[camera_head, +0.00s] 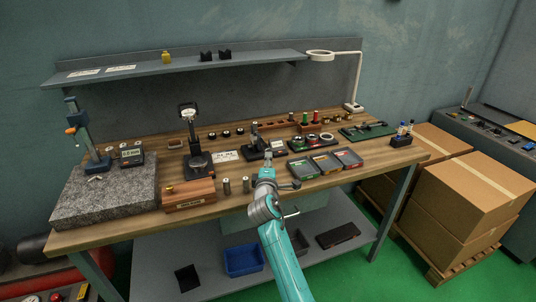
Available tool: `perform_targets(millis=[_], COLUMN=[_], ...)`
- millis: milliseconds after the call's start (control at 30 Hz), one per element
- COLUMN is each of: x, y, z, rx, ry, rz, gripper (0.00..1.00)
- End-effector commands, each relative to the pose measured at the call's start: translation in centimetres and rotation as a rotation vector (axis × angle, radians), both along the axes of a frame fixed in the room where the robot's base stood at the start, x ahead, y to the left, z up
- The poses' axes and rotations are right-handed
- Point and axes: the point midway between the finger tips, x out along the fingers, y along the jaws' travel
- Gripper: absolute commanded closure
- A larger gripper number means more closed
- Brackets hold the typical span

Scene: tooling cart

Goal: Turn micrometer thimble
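A small dark stand (254,149) sits on the wooden bench near its middle, with an upright device on it. It may be the micrometer, but it is too small to make out a frame or thimble. My gripper (267,157) is just in front of and right of this stand, at the end of my teal and grey arm. My gripper partly covers the stand's right side in this view. Its fingers are too small to tell whether they are open or shut, and I see nothing held in them.
A dial gauge stand (197,159) and a wooden block (188,194) are left of my gripper, with a granite plate (105,197) farther left. Small metal cylinders (227,187) stand close by. Colored trays (326,163) lie to the right. A shelf (180,67) runs above the back.

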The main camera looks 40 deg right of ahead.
Motion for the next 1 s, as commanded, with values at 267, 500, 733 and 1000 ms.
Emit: perform_targets(millis=[267, 500, 733, 1000], x=[3.3, 4.3, 4.4, 4.3], y=[-2.7, -3.5, -3.5, -3.5], z=[0.0, 0.0, 0.0, 0.0], rx=[0.001, 0.002, 0.002, 0.002], ry=[0.0, 0.0, -0.001, 0.0], rz=[-0.001, 0.001, 0.001, 0.0], gripper=[0.69, 0.69, 0.69, 1.0])
